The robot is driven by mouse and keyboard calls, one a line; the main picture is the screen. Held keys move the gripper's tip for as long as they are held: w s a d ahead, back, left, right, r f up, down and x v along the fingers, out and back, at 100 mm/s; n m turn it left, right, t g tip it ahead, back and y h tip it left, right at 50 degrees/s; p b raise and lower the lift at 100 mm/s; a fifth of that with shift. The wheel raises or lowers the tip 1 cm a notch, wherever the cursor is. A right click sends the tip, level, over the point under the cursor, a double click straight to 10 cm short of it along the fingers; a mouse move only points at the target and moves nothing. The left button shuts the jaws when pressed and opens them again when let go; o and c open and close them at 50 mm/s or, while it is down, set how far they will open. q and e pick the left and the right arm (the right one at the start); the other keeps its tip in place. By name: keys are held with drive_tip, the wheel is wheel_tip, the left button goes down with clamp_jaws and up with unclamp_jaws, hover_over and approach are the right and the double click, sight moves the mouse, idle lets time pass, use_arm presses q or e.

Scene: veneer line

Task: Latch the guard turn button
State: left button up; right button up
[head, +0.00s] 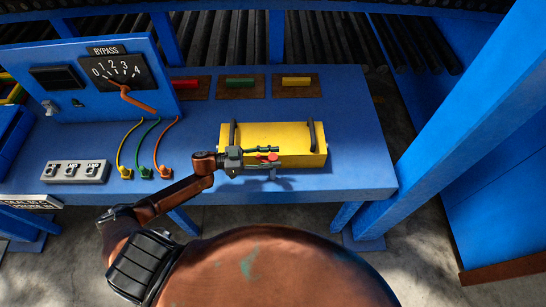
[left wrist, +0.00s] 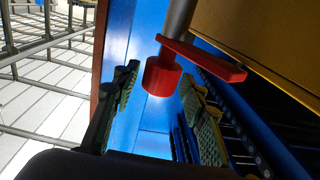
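The yellow guard (head: 290,135) is a box with two dark upright handles at the front edge of the blue bench. A small red turn button (head: 268,157) shows at its front. In the left wrist view it has a round red knob (left wrist: 160,76) and a red bar (left wrist: 205,58) on a grey shaft, beside the yellow guard face (left wrist: 265,30). My left gripper (head: 278,157) is open, with one finger on each side of the knob. A gap shows between the left finger and the knob; contact on the right is unclear. My right gripper is out of view.
A blue panel with a BYPASS dial (head: 120,75) stands at the left. A grey switch block (head: 76,171) and three coloured cable plugs (head: 146,172) lie left of the guard. Red, green and yellow blocks sit behind. A blue post (head: 450,140) rises at the right.

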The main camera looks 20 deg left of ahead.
use_arm(q)
drive_tip(key=shift+o, duration=0.3)
drive_tip(key=v, duration=1.2)
